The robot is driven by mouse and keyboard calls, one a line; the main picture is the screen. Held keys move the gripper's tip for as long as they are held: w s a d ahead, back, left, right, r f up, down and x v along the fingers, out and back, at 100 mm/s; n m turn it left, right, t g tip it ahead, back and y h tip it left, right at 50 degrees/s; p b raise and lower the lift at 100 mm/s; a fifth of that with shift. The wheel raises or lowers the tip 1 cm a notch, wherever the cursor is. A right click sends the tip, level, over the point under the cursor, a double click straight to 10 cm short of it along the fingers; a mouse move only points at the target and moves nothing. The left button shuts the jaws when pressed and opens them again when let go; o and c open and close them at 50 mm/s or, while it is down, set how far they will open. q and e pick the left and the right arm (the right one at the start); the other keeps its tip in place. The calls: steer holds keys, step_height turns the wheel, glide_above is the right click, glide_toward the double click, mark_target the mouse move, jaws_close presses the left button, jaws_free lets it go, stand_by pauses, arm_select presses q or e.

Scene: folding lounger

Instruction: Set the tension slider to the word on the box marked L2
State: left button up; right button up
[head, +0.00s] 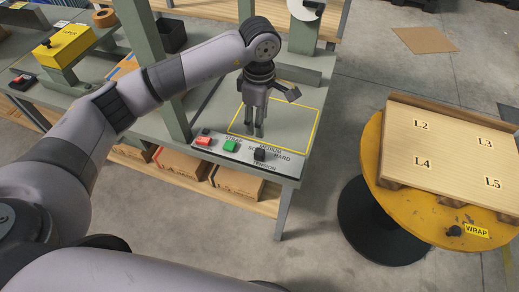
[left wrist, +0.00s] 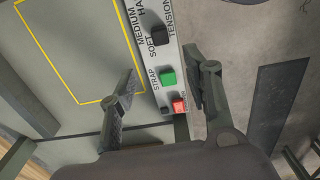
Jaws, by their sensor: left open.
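My left gripper (head: 254,135) is open and points down over the table panel, behind the buttons. In the left wrist view its fingers (left wrist: 160,66) are spread on either side of the panel strip. The tension slider's black knob (head: 259,154) is near the SOFT end, with HARD to its right; its exact setting I cannot tell. The knob also shows in the left wrist view (left wrist: 160,36), beyond the green button. The L2 mark (head: 420,125) is on a wooden top at the right; no setting word shows beside it. My right gripper is out of view.
A green button (head: 230,146) and a red button (head: 203,140) sit left of the slider. A yellow outline (head: 316,125) marks the tabletop. A yellow round spool table (head: 372,150) bears the wooden top, with L3, L4 and L5 marks. Open floor lies between the tables.

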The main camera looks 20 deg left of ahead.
mark_target(260, 151)
arm_select(q)
step_height(260, 151, down, 15)
steer(key=p, duration=0.3)
steer(key=shift+r, duration=0.15)
steer(key=shift+c, duration=0.4)
jaws_close()
steer(key=shift+d, duration=0.1)
